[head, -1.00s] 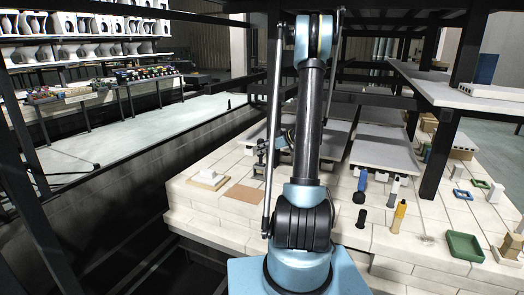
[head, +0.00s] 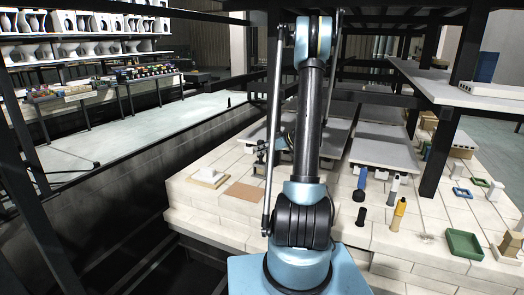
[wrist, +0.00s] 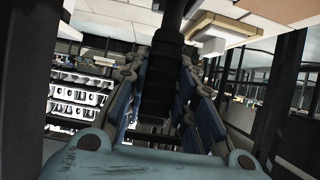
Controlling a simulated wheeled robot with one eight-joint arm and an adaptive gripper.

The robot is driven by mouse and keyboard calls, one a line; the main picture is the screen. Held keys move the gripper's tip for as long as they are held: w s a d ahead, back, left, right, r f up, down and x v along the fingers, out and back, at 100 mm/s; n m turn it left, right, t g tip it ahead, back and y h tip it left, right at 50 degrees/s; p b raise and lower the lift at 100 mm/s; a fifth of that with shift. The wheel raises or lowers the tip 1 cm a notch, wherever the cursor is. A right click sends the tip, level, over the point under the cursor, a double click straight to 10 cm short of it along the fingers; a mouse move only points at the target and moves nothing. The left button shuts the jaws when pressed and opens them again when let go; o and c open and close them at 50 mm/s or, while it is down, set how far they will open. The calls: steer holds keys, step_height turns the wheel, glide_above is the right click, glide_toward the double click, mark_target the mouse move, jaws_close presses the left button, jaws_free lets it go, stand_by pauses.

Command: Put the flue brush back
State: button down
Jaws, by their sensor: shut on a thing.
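In the wrist view my gripper (wrist: 160,105) has its blue-grey fingers on both sides of a long dark thing. The dark thing, which I take to be the flue brush (wrist: 161,72), runs away from the palm toward the top of the picture. Its far end is cut off or lost in shadow, so bristles cannot be made out. In the head view my own arm hides most of the gripper and what it holds. Standing on the pale brick deck (head: 230,222) are a blue-handled tool (head: 362,179), a white-and-grey tool (head: 393,190), a yellow-handled tool (head: 398,215) and a short black piece (head: 361,217).
A pale stepped block (head: 209,178) and a brown flat sheet (head: 244,192) lie at the deck's left. A green tray (head: 464,245) and a blue frame (head: 462,194) lie at the right. Grey slabs (head: 384,153) stand behind. A dark post (head: 440,150) rises right of the tools.

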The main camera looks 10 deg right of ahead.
steer(key=shift+f, duration=0.25)
steer(key=c, duration=1.2)
jaws_free()
steer(key=shift+c, duration=0.2)
steer(key=shift+s+d+r, duration=0.1)
steer(key=shift+d, duration=0.05)
steer(key=v, duration=0.7)
stand_by(0.8)
steer(key=shift+s+d+r, duration=0.15)
steer(key=shift+d+r, duration=0.05)
steer(key=shift+d, duration=0.05)
steer(key=v, duration=1.2)
